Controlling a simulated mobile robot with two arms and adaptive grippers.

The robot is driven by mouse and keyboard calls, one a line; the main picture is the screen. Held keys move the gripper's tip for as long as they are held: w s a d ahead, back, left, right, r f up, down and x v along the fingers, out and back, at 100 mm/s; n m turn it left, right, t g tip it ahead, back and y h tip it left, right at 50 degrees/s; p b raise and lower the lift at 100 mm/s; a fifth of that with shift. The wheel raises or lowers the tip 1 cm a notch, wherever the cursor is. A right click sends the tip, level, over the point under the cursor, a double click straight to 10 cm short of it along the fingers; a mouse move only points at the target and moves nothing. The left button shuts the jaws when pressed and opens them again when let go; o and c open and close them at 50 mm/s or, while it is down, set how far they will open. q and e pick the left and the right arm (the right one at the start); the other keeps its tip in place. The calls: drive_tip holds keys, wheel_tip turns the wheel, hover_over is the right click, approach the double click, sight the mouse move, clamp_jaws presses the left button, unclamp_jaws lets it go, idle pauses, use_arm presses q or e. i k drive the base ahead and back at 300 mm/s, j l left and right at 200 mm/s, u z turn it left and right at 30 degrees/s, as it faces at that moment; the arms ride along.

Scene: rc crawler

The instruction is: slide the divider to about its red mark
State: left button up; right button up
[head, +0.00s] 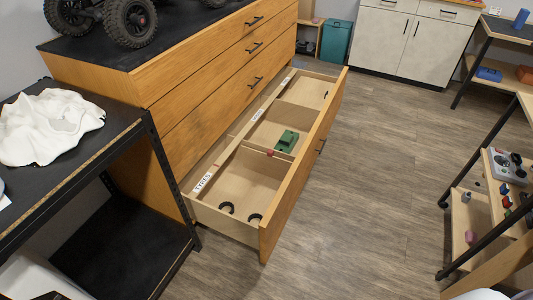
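The open bottom drawer (293,198) of a wooden chest holds light wooden dividers across it. The nearer divider (256,152) stands between the near compartment and the middle one. A small red spot (270,153) shows at its top edge; I cannot tell whether it is a mark or part of the divider. A farther divider (300,106) crosses the drawer beyond the middle compartment. Neither of my grippers is in view.
Black rings (227,208) lie in the near compartment, beside a "TIRES" label (203,183). A green block (287,141) sits in the middle compartment, close to the nearer divider. A black shelf unit (75,178) stands at left. The floor (385,160) right of the drawer is clear.

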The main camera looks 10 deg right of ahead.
sight(268, 164)
drive_tip(key=i+l+u, duration=0.15)
drive_tip(key=u, duration=0.3)
drive_tip(key=l+u, duration=0.45)
drive_tip(key=i+j, duration=0.05)
